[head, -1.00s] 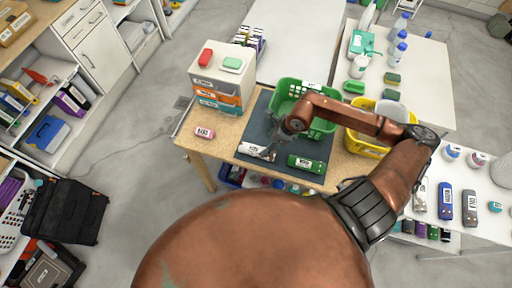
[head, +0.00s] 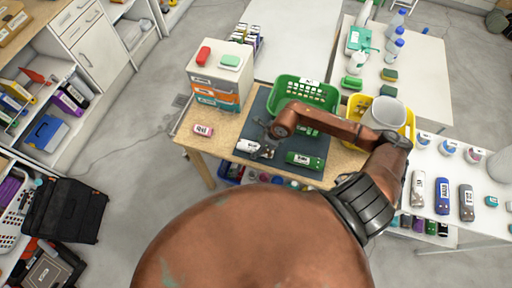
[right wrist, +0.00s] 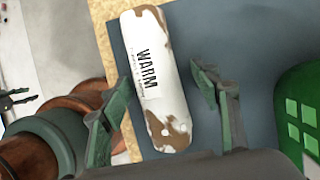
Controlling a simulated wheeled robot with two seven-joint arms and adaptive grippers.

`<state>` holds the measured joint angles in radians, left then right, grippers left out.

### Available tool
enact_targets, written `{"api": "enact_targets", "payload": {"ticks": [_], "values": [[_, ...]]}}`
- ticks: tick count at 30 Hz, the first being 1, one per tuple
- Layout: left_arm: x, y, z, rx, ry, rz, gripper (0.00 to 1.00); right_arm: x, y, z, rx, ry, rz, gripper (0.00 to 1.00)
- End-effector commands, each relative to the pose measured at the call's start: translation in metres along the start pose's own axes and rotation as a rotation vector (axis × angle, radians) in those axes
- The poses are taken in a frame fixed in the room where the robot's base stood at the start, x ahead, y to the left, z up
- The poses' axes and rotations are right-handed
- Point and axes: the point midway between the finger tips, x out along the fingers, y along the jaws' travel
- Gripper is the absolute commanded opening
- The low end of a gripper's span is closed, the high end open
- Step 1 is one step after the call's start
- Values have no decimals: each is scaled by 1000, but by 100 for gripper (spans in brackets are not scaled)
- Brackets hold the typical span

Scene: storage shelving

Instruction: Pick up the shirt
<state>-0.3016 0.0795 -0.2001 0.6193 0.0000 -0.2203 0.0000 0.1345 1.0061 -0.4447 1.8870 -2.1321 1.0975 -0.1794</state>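The rolled shirt is white with brown patches and a label reading WARM (right wrist: 160,75). In the head view the white roll (head: 247,146) lies on the dark mat near its left front edge. My right gripper (head: 267,149) is over its right end. In the right wrist view my right gripper (right wrist: 166,90) is open, one finger on each side of the roll. The left finger is close to the roll's side; I cannot tell whether it touches. My left gripper is out of the head view; a small dark claw-like shape shows at the right wrist view's left edge.
A green roll (head: 305,160) lies on the mat (head: 259,112) to the right. A green basket (head: 306,90) stands behind, and a yellow basket (head: 404,110) to the right. A drawer unit (head: 217,75) and a pink item (head: 203,130) are at the left.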

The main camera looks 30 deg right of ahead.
Motion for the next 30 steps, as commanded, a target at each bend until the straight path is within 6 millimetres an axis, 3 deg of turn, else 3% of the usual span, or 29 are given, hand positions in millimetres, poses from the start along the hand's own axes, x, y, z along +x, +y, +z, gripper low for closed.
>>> {"api": "enact_targets", "payload": {"ticks": [18,30], "values": [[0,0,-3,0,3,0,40,0,0,0,0,0,0,13],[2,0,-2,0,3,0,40,-7,0,3,-2,-1,0,13]]}}
